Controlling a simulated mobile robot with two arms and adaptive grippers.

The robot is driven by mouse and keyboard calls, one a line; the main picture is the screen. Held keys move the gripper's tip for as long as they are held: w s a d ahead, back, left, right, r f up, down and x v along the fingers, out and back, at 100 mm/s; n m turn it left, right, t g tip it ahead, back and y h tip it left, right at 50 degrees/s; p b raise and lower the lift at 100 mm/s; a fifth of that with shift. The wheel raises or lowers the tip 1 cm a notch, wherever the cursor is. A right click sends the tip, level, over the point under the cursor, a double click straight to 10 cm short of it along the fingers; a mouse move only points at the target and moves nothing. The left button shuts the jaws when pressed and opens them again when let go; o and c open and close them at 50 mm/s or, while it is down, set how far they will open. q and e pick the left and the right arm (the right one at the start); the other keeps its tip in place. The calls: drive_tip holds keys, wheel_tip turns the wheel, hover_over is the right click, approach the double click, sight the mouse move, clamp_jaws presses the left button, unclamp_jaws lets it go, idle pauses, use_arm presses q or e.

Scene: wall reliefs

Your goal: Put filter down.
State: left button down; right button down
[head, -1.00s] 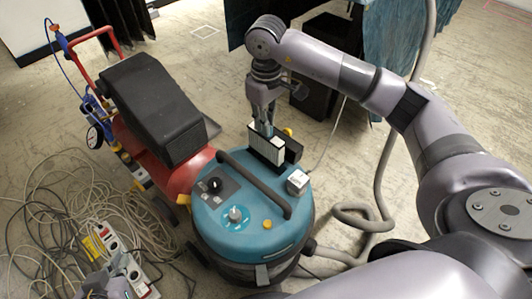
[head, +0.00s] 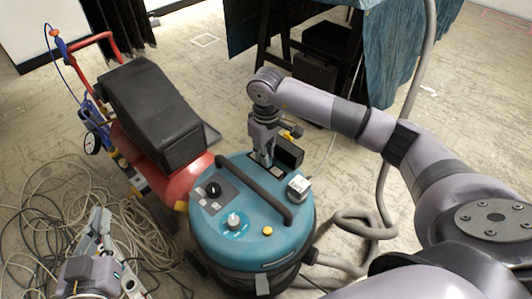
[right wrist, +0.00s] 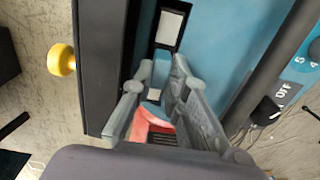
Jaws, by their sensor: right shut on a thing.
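My right gripper (head: 265,158) is lowered onto the top of the teal vacuum machine (head: 232,238), at its back edge beside an upright black flap (head: 289,152). In the right wrist view its fingers (right wrist: 160,85) point at the machine's top and are shut on the filter (right wrist: 152,124), of which a reddish and pale part shows between them. Most of the filter is hidden by the fingers and the machine; I cannot tell how deep it sits. My left gripper (head: 98,222) is at the lower left over cables; its jaw opening is unclear.
A red compressor (head: 190,180) with a black box (head: 150,108) on it stands left of the machine. Cables (head: 40,215) are tangled at lower left. A grey hose (head: 365,222) runs on the right. A yellow knob (right wrist: 61,60) sticks out beside the flap.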

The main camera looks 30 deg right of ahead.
drive_tip(key=shift+f, duration=0.1)
drive_tip(key=c, duration=1.8)
unclamp_jaws()
drive_tip(key=shift+c, duration=0.2)
use_arm(q)
drive_tip(key=shift+d+r+t, duration=0.1)
drive_tip(key=shift+r+t, duration=0.3)
drive_tip(key=shift+r, duration=0.15)
drive_tip(key=shift+f, duration=0.1)
